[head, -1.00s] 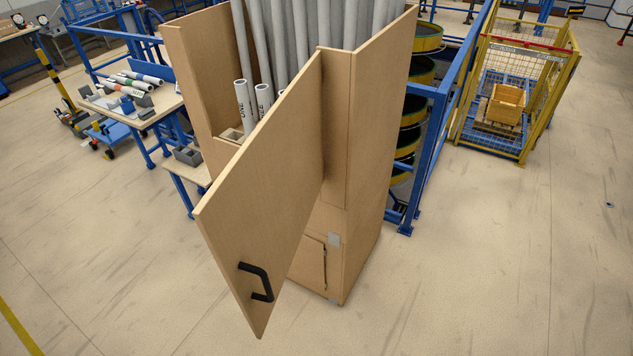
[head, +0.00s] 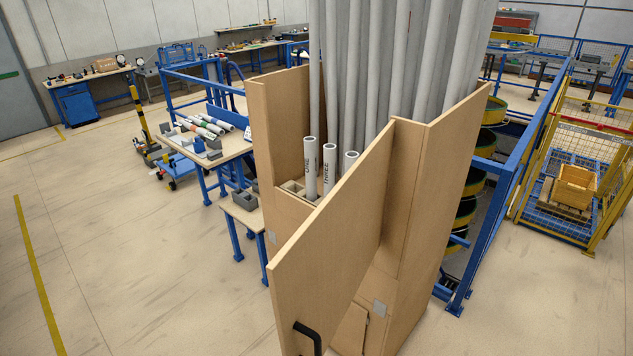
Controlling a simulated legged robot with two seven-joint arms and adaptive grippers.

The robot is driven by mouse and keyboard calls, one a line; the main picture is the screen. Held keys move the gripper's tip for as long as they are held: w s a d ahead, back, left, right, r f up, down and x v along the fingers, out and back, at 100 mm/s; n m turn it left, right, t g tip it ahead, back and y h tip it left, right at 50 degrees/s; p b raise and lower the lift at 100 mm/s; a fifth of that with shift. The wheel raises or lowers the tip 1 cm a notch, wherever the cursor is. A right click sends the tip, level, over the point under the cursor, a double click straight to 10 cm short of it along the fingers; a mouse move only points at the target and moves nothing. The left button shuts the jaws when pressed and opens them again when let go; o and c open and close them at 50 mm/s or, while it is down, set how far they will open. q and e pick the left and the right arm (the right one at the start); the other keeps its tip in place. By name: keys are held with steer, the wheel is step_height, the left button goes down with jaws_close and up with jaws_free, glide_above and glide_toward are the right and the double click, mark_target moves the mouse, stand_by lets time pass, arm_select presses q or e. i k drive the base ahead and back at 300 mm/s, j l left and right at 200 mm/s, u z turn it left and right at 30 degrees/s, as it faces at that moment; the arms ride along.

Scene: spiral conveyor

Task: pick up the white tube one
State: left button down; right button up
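The white tube marked ONE (head: 310,168) stands upright in the wooden cabinet (head: 445,160), leftmost of the short tubes. A white tube marked THREE (head: 329,168) stands to its right. A third short white tube (head: 349,160) is right of that, its lower part hidden by the open cabinet door (head: 335,235). The lower end of tube ONE sits at a wooden slotted holder (head: 291,188). Neither of my grippers is in view.
The open door juts out towards me, with a black handle (head: 309,337) low on it. Tall grey tubes (head: 385,70) fill the cabinet's back. A table (head: 205,150) with tubes stands left. A yellow cage (head: 575,180) stands right.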

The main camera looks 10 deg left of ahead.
mark_target(310, 149)
steer(key=z, duration=0.4)
steer(key=i+j+z, duration=0.15)
steer(key=j+z, duration=0.15)
steer(key=i+j+z, duration=0.1)
steer(key=j+z, duration=0.2)
steer(key=j, duration=0.25)
steer(key=j+z, duration=0.3)
steer(key=j, duration=0.15)
